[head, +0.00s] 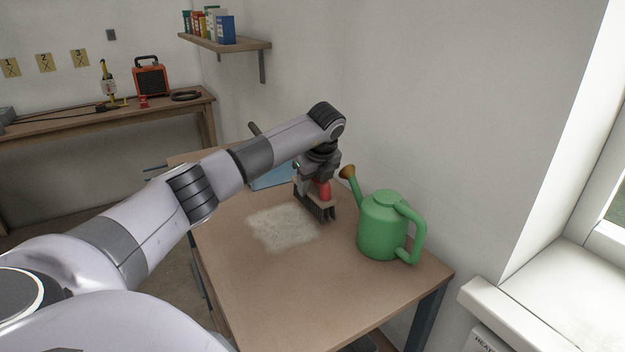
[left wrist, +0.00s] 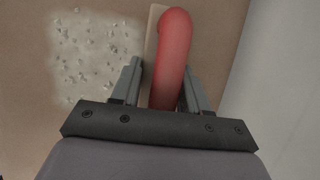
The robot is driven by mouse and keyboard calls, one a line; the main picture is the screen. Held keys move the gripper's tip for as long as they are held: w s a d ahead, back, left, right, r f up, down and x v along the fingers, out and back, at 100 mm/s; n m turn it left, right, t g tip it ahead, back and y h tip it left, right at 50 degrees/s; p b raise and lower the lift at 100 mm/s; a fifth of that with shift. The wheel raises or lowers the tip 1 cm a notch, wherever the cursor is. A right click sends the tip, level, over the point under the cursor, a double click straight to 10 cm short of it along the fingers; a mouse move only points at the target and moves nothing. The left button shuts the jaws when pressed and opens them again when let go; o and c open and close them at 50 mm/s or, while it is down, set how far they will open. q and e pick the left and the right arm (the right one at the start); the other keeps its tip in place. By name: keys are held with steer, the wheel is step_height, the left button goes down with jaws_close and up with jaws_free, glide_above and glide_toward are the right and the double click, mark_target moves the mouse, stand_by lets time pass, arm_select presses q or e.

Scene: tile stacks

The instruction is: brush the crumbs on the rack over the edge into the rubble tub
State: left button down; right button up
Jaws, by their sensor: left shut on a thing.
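A pale patch of crumbs (head: 282,228) lies on the brown top of the rack (head: 270,290); in the left wrist view the crumbs (left wrist: 92,55) are small grey bits left of the gripper. My left gripper (head: 314,184) is shut on the red handle of a brush (head: 318,208). The brush is beside the crumbs, on their right, bristles down at or just above the top; I cannot tell if they touch. In the left wrist view the red handle (left wrist: 172,50) is between the fingers. The rubble tub cannot be made out. My right gripper is not in view.
A green watering can (head: 383,225) stands right of the brush, close to it. A blue object (head: 272,178) lies at the back, partly hidden by my arm. The wall is close behind on the right. The front of the top is clear.

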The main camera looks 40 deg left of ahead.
arm_select(q)
steer(key=shift+f+b, duration=0.35)
steer(key=shift+f, duration=0.45)
stand_by(0.5)
